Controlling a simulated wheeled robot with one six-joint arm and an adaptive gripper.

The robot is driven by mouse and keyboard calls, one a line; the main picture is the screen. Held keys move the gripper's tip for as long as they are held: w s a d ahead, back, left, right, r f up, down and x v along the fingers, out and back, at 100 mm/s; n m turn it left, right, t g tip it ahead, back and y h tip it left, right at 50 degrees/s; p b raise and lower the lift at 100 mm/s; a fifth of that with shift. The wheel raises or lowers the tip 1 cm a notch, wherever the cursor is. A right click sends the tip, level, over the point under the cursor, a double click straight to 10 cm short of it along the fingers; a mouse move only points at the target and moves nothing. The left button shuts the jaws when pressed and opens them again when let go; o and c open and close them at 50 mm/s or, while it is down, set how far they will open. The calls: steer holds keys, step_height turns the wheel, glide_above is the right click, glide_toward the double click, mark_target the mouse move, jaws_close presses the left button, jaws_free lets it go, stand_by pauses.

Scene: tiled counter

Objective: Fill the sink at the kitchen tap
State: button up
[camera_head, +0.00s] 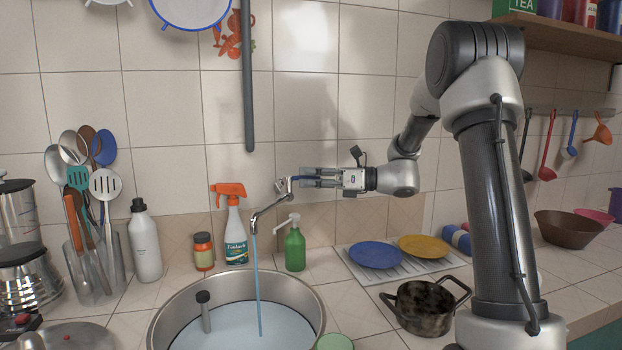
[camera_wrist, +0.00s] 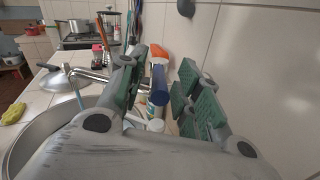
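The tap (camera_head: 270,204) is on the tiled wall, and a thin blue stream of water (camera_head: 257,285) runs from its spout. The round steel sink (camera_head: 158,322) below holds pale blue water (camera_head: 240,328). My gripper (camera_head: 305,178) is at the tap's upper right end, close to the wall. In the wrist view my gripper (camera_wrist: 162,95) has its two fingers apart, with a blue part (camera_wrist: 158,88) seen in the gap. I cannot tell whether the fingers touch it. The spout (camera_wrist: 90,76) also shows there, left of the fingers.
A spray bottle (camera_head: 235,230) and a brown jar (camera_head: 203,251) stand behind the sink. A green pump bottle (camera_head: 295,248) stands right below my gripper. A grey stick (camera_head: 205,312) stands in the sink. A rack with plates (camera_head: 376,255) and a dark pot (camera_head: 428,308) are to the right.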

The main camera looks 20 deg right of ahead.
jaws_close()
steer(key=n+g, duration=0.1)
steer(key=w+g, duration=0.1)
steer(key=n+g+y, duration=0.1)
steer(key=shift+w+d+n+g, duration=0.15)
steer(key=shift+w+n+g, duration=0.1)
steer(key=shift+n+g, duration=0.05)
steer(key=shift+w+r+n+g, duration=0.1)
steer(key=shift+w+n+g, duration=0.1)
steer(key=shift+n+g, duration=0.45)
steer(key=shift+w+r+n+g, duration=0.1)
steer(key=shift+w+n+g, duration=0.2)
steer(key=shift+g, duration=0.65)
steer(key=shift+s, duration=0.1)
jaws_free()
steer(key=shift+f, duration=0.1)
